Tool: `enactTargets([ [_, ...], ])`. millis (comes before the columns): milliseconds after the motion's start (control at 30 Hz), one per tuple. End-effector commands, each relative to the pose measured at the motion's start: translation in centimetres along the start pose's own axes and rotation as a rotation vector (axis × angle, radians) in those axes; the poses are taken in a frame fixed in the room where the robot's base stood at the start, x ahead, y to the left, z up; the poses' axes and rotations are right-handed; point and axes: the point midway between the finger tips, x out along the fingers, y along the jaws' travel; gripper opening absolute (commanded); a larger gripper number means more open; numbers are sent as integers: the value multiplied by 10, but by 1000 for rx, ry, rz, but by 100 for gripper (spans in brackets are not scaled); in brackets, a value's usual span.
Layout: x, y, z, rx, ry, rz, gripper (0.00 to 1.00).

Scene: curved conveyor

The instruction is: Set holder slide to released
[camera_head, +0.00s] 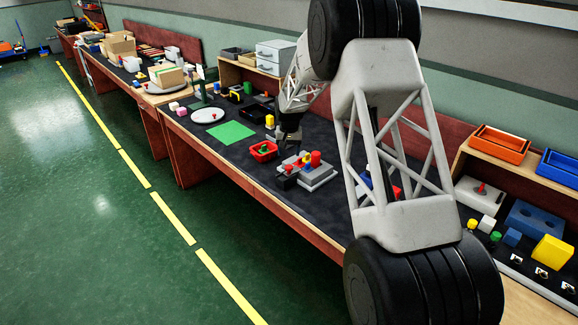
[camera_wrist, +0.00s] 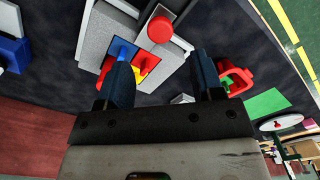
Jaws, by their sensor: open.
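A grey fixture (camera_head: 318,180) with red knobs and small coloured parts stands on the dark bench mat; I cannot tell which part is the holder slide. In the wrist view the grey fixture (camera_wrist: 112,42) has a round red knob (camera_wrist: 160,29) and a patch with a blue part (camera_wrist: 123,51), a yellow part (camera_wrist: 146,65) and red parts. My gripper (camera_head: 289,138) hangs above the bench beside the fixture. In the wrist view my gripper (camera_wrist: 164,80) is open and empty, with dark blue fingers apart. Its left finger overlaps the coloured patch; contact cannot be told.
A red bin (camera_head: 263,151) stands left of the fixture, with a green mat (camera_head: 231,132) and a white plate (camera_head: 207,115) beyond. My arm hides part of the bench to the right. Orange trays (camera_head: 500,143) and a yellow block (camera_head: 553,251) are at far right.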

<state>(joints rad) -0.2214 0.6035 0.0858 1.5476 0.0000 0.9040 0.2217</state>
Motion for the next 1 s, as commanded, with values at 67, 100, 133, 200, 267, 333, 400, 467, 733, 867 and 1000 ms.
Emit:
enactTargets([
  [67, 7, 0, 0, 0, -2, 0, 61],
  [100, 11, 0, 0, 0, -2, 0, 61],
  [133, 14, 0, 1, 0, -3, 1, 61],
  [200, 22, 0, 1, 0, -3, 1, 61],
  [267, 30, 0, 1, 0, -3, 1, 61],
  [333, 38, 0, 1, 0, -3, 1, 61],
  [400, 46, 0, 0, 0, -2, 0, 61],
  [467, 53, 0, 0, 0, -1, 0, 61],
  [733, 69, 0, 0, 0, 0, 0, 61],
  [867, 70, 0, 0, 0, 0, 0, 61],
  [1000, 70, 0, 0, 0, 0, 0, 61],
])
